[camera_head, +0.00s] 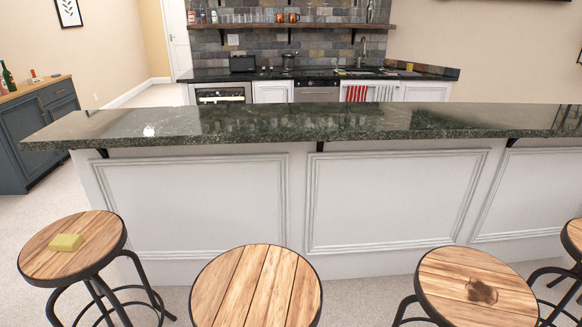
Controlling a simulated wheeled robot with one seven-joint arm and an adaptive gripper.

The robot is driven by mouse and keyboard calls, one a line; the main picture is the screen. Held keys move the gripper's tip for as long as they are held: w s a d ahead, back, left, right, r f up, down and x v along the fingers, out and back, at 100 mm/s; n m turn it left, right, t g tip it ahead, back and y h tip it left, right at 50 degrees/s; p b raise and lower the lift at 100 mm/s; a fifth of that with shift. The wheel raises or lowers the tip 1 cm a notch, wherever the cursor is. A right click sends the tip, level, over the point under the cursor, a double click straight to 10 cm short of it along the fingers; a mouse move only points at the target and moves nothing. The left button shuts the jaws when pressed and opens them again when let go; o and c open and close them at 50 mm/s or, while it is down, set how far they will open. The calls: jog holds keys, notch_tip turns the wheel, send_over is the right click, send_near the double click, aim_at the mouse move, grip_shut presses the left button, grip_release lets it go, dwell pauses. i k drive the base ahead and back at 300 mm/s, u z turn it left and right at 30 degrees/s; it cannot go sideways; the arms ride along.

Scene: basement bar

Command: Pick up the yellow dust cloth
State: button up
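A small yellow folded block, which looks like the yellow dust cloth (66,242), lies on the wooden seat of the leftmost bar stool (98,238). It sits left of the seat's middle, with bare wood around it. Nothing covers it. My gripper does not show in the head view.
More round stools (257,290) stand along the white bar front; one seat (477,287) bears a dark mark. The dark stone counter (300,122) overhangs behind them. A blue-grey cabinet (38,130) with bottles stands at far left. Carpet is clear between cabinet and left stool.

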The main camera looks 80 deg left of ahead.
aim_at(63, 242)
jog(key=z, duration=1.05)
jog(key=k, duration=2.1)
jog(key=u, duration=4.3)
